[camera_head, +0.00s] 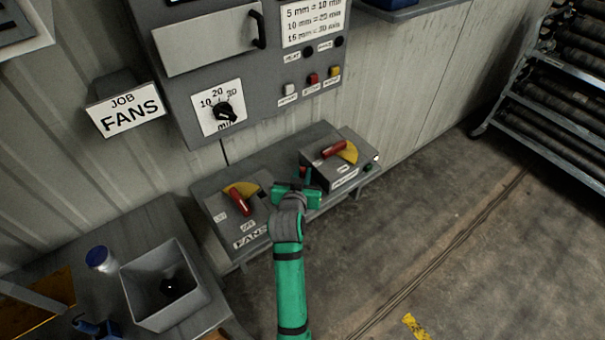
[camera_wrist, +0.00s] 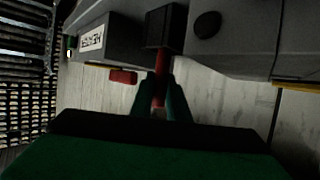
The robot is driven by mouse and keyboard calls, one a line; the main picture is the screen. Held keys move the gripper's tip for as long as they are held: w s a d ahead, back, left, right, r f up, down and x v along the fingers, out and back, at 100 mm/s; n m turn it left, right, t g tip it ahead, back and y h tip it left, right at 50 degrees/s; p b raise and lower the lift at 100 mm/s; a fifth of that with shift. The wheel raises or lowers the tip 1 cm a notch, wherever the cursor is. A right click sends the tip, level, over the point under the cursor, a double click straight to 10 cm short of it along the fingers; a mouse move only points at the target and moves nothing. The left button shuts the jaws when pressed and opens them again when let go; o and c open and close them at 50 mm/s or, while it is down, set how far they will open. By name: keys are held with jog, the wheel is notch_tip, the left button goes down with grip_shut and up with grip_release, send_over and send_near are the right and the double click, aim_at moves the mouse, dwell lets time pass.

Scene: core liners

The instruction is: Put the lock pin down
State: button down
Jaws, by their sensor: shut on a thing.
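In the wrist view my gripper (camera_wrist: 160,95) is shut on a slim red piece, which looks like the lock pin (camera_wrist: 160,78). The far end of the pin meets or overlaps a dark block (camera_wrist: 163,27); I cannot tell if it is inside it. In the head view my green gripper (camera_head: 306,180) is over the grey bench, between the FANS switch box and the right switch box. The pin is mostly hidden there.
The FANS box has a red lever (camera_head: 240,203) on a yellow plate. The right box has another red lever (camera_head: 334,149). A grey bin (camera_head: 166,284) and a blue-capped jar (camera_head: 101,259) stand on the left table. A pipe rack (camera_head: 556,108) is at far right.

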jog(key=shift+f, duration=0.15)
jog(key=c, duration=1.7)
grip_release()
